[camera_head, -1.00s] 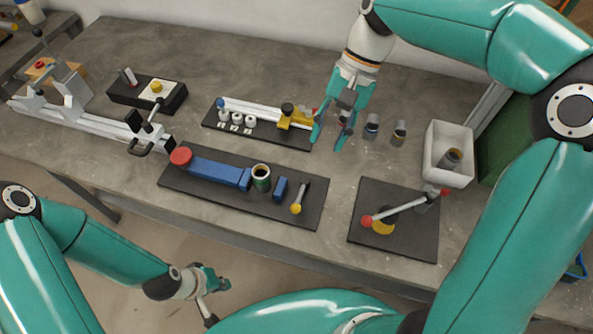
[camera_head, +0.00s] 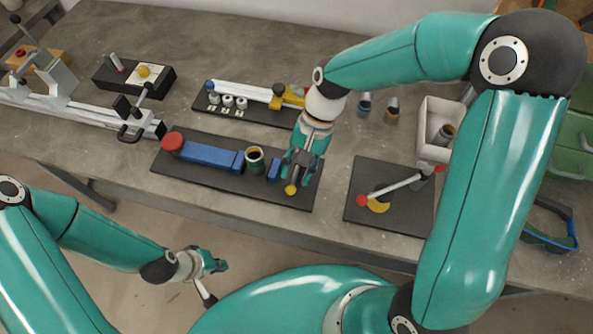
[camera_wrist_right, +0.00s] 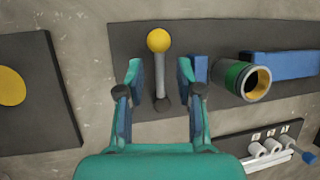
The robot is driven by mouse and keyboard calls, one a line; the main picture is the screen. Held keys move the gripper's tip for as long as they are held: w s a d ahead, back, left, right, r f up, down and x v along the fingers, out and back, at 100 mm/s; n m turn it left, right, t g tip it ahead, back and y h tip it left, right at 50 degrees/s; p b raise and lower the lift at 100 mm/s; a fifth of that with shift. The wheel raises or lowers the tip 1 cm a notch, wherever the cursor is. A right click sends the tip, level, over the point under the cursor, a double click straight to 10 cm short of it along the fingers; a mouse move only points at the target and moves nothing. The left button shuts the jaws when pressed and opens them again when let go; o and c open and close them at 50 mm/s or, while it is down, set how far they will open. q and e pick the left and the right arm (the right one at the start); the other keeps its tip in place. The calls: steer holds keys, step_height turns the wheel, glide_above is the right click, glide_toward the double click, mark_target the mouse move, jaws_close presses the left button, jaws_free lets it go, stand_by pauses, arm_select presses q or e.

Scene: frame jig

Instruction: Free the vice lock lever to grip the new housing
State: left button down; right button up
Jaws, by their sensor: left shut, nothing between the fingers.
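The vice lies on a dark plate, with a long blue body (camera_head: 212,156) and a red knob (camera_head: 173,142) at its left end. A green-banded round housing (camera_head: 254,160) stands between this body and a small blue block (camera_head: 273,170). The lock lever, a grey rod with a yellow ball (camera_head: 291,190), is at the plate's right end. My right gripper (camera_head: 299,172) is open over the lever. In the right wrist view the lever (camera_wrist_right: 159,75) stands between the spread fingers, apart from both. My left gripper (camera_head: 217,263) is shut and empty, in front of the table.
A dark plate (camera_head: 358,178) with a red-ended rod and yellow disc is to the right. A white bin (camera_head: 437,122) holds a grey cylinder. Two loose cylinders (camera_head: 391,108) stand behind. A rack (camera_head: 262,117) with white pieces lies behind the vice.

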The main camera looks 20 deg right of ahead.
steer(key=shift+s+a+f, duration=0.15)
steer(key=shift+a+f, duration=0.1)
steer(key=shift+f, duration=0.3)
jaws_close()
